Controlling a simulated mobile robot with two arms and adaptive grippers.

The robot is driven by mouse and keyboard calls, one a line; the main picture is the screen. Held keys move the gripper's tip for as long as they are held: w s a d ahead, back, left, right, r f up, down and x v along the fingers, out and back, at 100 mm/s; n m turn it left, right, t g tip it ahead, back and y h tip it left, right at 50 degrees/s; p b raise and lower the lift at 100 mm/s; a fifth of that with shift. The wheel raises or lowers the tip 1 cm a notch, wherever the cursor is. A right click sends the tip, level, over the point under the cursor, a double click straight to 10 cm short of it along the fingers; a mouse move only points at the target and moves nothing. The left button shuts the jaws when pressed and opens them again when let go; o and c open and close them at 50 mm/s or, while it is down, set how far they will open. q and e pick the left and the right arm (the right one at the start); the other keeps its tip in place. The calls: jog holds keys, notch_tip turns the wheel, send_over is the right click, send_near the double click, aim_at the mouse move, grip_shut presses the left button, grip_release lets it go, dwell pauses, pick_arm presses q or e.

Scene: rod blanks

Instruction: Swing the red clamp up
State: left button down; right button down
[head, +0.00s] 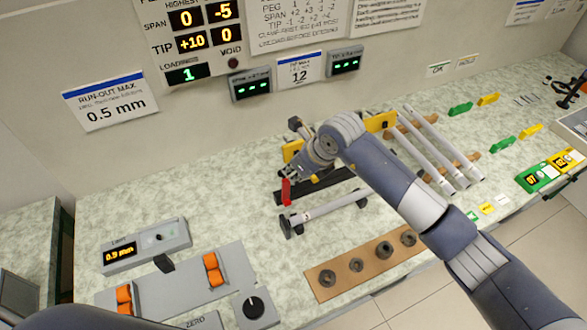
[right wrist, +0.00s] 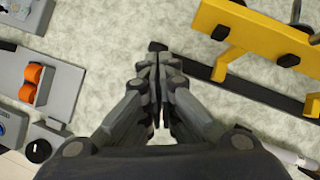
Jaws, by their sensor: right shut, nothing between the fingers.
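The red clamp (head: 286,191) is a small red lever at the left end of a dark rail (head: 325,187) on the bench. In the head view it looks roughly upright, but its exact angle is hard to tell. My right gripper (head: 290,174) is at the clamp's upper end, very close to it; I cannot tell whether they touch. In the right wrist view the gripper (right wrist: 158,62) is shut with its fingers together and nothing between them. The red clamp does not show there. My left gripper is not in view.
A grey rod (head: 325,206) lies on supports in front of the rail. A yellow fixture (head: 381,122) stands behind it. A brown board with dark rings (head: 340,282) lies in front. Long rods (head: 430,145) rest to the right. A grey panel with orange switches (head: 185,286) is at left.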

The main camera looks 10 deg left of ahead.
dwell(0.4)
jog(key=w+b, duration=0.1)
jog(key=b, duration=0.1)
jog(key=w+a+g+b, duration=0.1)
jog(key=b, duration=0.1)
jog(key=shift+w+a+f+h, duration=0.2)
jog(key=shift+a+h, duration=0.1)
jog(key=shift+h, duration=0.1)
jog(key=shift+s+d, duration=0.1)
jog(key=shift+s, duration=0.05)
